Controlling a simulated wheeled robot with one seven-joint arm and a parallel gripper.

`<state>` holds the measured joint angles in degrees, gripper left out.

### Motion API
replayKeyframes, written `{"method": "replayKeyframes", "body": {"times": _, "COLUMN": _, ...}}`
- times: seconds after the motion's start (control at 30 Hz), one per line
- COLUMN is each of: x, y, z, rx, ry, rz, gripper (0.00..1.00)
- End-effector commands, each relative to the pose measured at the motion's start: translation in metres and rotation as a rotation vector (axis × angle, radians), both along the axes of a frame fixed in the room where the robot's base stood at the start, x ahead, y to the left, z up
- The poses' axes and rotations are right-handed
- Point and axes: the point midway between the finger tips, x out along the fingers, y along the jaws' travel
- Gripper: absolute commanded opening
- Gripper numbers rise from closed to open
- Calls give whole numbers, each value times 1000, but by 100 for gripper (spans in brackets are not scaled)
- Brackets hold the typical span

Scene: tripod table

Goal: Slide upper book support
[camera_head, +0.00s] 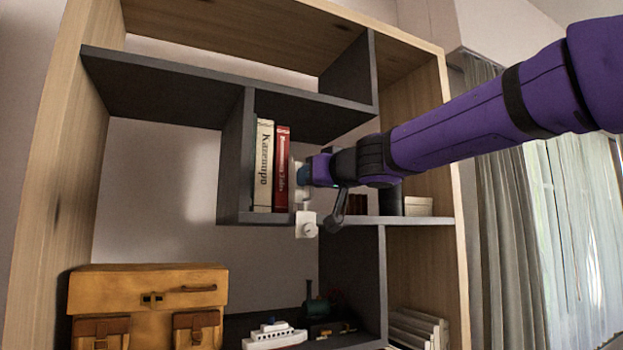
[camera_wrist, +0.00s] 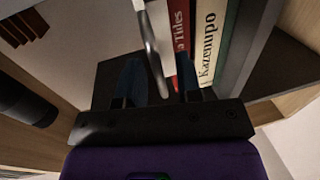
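I see no clear contact with the plate. A red book (camera_head: 281,168) and a cream book (camera_head: 264,165) stand upright left of the support. My gripper partly hides the support in the head view.
The books stand in a dark grey compartment (camera_head: 235,160) of a wooden shelf unit. Right of my gripper are a dark cylinder (camera_head: 390,199) and a pale box (camera_head: 418,206). Below are a yellow-brown bag (camera_head: 150,290) and a white toy boat (camera_head: 274,336). The compartment left of the books is empty.

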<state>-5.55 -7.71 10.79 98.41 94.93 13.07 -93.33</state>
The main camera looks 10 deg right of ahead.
Motion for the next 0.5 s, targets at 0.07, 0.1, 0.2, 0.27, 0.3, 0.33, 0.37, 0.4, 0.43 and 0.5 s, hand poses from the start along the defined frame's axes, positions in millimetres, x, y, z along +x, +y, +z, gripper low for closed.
{"method": "replayKeyframes", "body": {"times": 0.07, "x": -7, "y": -4, "z": 1, "rx": 0, "ry": -2, "rz": -1, "gripper": 32}}
{"method": "replayKeyframes", "body": {"times": 0.1, "x": -11, "y": -6, "z": 1, "rx": 0, "ry": -2, "rz": -1, "gripper": 32}}
{"method": "replayKeyframes", "body": {"times": 0.2, "x": -25, "y": -14, "z": 1, "rx": -1, "ry": -3, "rz": -3, "gripper": 32}}
{"method": "replayKeyframes", "body": {"times": 0.27, "x": -35, "y": -19, "z": 1, "rx": 0, "ry": -4, "rz": -2, "gripper": 32}}
{"method": "replayKeyframes", "body": {"times": 0.3, "x": -41, "y": -23, "z": 1, "rx": 0, "ry": -4, "rz": -2, "gripper": 32}}
{"method": "replayKeyframes", "body": {"times": 0.33, "x": -46, "y": -25, "z": 1, "rx": 0, "ry": -4, "rz": -2, "gripper": 32}}
{"method": "replayKeyframes", "body": {"times": 0.37, "x": -50, "y": -28, "z": 1, "rx": -1, "ry": -3, "rz": -2, "gripper": 32}}
{"method": "replayKeyframes", "body": {"times": 0.4, "x": -57, "y": -31, "z": 1, "rx": 0, "ry": -4, "rz": -1, "gripper": 32}}
{"method": "replayKeyframes", "body": {"times": 0.43, "x": -61, "y": -34, "z": 1, "rx": -1, "ry": -4, "rz": -1, "gripper": 32}}
{"method": "replayKeyframes", "body": {"times": 0.5, "x": -70, "y": -39, "z": 1, "rx": 1, "ry": -3, "rz": -1, "gripper": 32}}
